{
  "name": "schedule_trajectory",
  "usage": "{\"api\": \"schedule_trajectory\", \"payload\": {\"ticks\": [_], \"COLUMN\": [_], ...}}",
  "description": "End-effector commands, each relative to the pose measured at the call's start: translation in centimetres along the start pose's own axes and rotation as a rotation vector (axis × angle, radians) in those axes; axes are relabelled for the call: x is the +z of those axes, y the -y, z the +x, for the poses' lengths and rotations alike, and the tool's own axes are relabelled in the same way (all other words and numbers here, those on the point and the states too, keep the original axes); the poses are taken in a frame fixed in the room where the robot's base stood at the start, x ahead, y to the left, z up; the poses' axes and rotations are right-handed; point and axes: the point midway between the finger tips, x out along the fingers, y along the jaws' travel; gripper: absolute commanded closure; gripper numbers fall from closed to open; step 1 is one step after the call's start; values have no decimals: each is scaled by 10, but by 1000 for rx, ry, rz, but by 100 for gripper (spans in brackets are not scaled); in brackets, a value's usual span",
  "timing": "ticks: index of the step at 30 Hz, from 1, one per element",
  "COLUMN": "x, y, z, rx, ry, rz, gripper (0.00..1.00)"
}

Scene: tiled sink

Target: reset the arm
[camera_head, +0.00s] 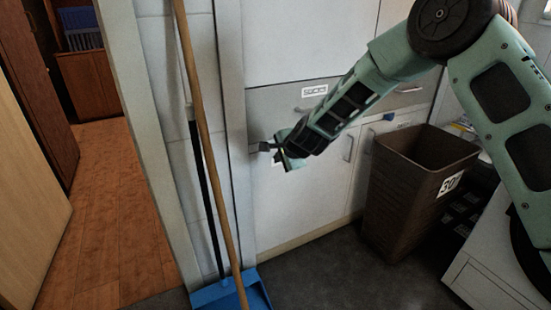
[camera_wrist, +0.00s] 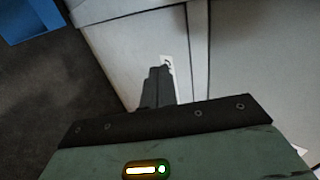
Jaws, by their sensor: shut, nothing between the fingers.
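My gripper (camera_head: 267,147) is at the end of my green arm, which reaches in from the upper right in the head view. It is in front of the white cabinet (camera_head: 300,205), just right of the grey door frame. In the wrist view my gripper (camera_wrist: 158,72) shows as dark fingers held together, with nothing between them. Behind the fingers are pale cabinet fronts (camera_wrist: 245,50) and a white label. I cannot tell whether the fingertips touch the cabinet.
A brown bin (camera_head: 405,205) stands right of the cabinet. A wooden broom handle (camera_head: 205,120) and a blue dustpan (camera_head: 255,293) are by the door frame at left; blue also shows in the wrist view (camera_wrist: 30,18). The dark floor (camera_head: 330,270) between dustpan and bin is clear.

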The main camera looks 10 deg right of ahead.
Motion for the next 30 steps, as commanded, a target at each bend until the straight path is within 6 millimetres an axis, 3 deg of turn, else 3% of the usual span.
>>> {"api": "schedule_trajectory", "payload": {"ticks": [6, 12, 14, 17, 20, 24, 27, 30], "x": [-1, 1, 9, 39, 84, 138, 158, 164], "y": [2, 0, 0, -4, -19, -63, -103, -139], "z": [-37, -53, -60, -84, -125, -200, -254, -300], "rx": [-1, 1, 7, 37, 88, 180, 248, 309], "ry": [-1, 3, 19, 84, 191, 363, 474, 566], "rz": [-1, -6, -36, -163, -385, -772, -1038, -1262], "gripper": [100, 100, 100, 100, 100, 100, 100, 100]}}
